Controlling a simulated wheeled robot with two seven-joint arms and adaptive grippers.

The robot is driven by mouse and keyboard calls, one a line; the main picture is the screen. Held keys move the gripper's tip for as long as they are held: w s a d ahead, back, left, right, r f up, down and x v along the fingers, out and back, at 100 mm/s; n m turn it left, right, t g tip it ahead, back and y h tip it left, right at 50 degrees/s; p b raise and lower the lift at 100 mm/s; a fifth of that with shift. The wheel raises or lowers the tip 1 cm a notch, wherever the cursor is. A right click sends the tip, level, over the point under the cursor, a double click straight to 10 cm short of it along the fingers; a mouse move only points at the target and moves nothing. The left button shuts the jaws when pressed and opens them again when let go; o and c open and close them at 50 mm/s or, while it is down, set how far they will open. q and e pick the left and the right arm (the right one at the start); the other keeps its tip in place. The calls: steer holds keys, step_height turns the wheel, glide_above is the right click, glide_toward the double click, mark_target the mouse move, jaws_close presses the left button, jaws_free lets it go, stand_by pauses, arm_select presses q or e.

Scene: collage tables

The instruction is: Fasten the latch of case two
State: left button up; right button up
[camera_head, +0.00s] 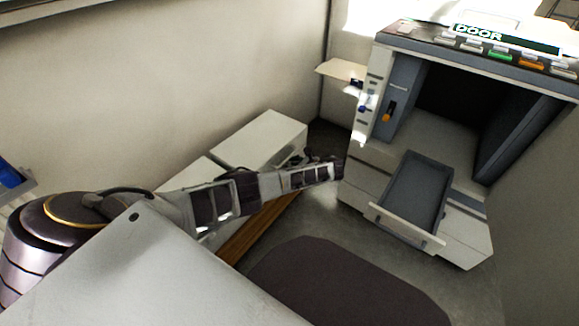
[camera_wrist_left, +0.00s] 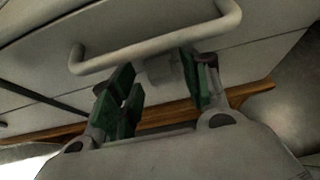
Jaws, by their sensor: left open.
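Two pale cases stand along the left wall in the head view, a farther one (camera_head: 258,138) and a nearer one (camera_head: 190,172) partly behind my left arm. I cannot tell which is case two. My left gripper (camera_head: 325,168) is beside the farther case's right end. In the left wrist view my left gripper (camera_wrist_left: 160,82) is open, its green pads apart. A pale case front with a bar handle (camera_wrist_left: 150,48) faces it. A small grey block, perhaps the latch (camera_wrist_left: 162,72), sits below the handle between the fingers. Contact is unclear. My right gripper is out of view.
A wooden strip (camera_head: 258,228) runs below the cases. To the right stands a grey cabinet (camera_head: 365,170) with an open drawer (camera_head: 415,190) sticking out and a panel marked DOOR (camera_head: 505,40). A dark mat (camera_head: 345,285) covers the open floor.

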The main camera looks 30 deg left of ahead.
arm_select(q)
steer(key=v, duration=1.1)
steer(key=shift+d+r, duration=0.2)
steer(key=shift+d, duration=0.1)
steer(key=shift+s, duration=0.15)
